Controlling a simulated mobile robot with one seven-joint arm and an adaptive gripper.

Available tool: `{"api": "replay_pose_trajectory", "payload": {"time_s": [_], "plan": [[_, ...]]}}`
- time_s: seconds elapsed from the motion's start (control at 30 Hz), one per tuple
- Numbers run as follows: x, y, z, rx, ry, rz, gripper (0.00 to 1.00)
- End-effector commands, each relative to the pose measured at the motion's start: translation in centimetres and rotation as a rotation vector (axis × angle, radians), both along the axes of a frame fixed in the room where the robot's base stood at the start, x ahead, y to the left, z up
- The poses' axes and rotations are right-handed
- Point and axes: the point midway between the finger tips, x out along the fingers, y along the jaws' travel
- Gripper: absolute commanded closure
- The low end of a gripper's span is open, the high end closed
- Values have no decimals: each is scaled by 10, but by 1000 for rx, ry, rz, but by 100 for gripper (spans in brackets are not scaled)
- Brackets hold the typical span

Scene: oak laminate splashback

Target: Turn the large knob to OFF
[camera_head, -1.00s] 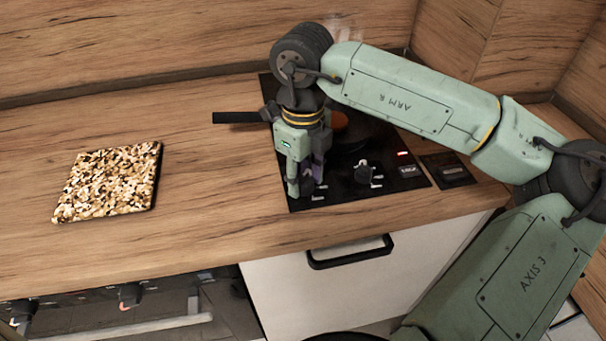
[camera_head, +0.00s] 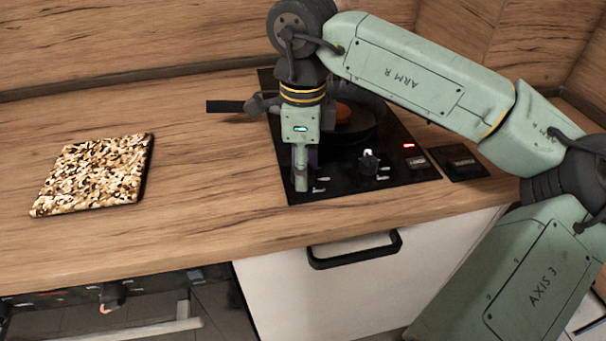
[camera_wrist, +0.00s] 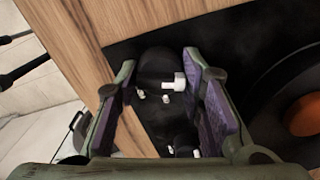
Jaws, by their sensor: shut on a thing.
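The black hob panel (camera_head: 340,185) is set in the counter. My gripper (camera_head: 303,178) points down over its front left corner and hides the knob there in the head view. In the wrist view a dark knob (camera_wrist: 157,66) with a white marker sits between the purple-padded fingers of my gripper (camera_wrist: 160,72), which is shut on it. A second knob (camera_head: 369,161) stands to the right on the panel, clear of my gripper. Part of a dark knob with white marks also shows low in the wrist view. I cannot read the printed marks.
A dark pan (camera_head: 362,130) with an orange item (camera_head: 343,113) in it stands behind my gripper, its black handle (camera_head: 226,106) pointing left. A red light (camera_head: 409,146) glows on the panel. A speckled board (camera_head: 95,175) lies on the left. The counter between is clear.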

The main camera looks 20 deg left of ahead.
Motion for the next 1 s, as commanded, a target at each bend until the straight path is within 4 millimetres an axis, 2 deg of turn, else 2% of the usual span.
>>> {"api": "replay_pose_trajectory", "payload": {"time_s": [0.4,1.0], "plan": [[1,0,0,1,-2,258,93],[1,0,1,2,-3,325,93]]}}
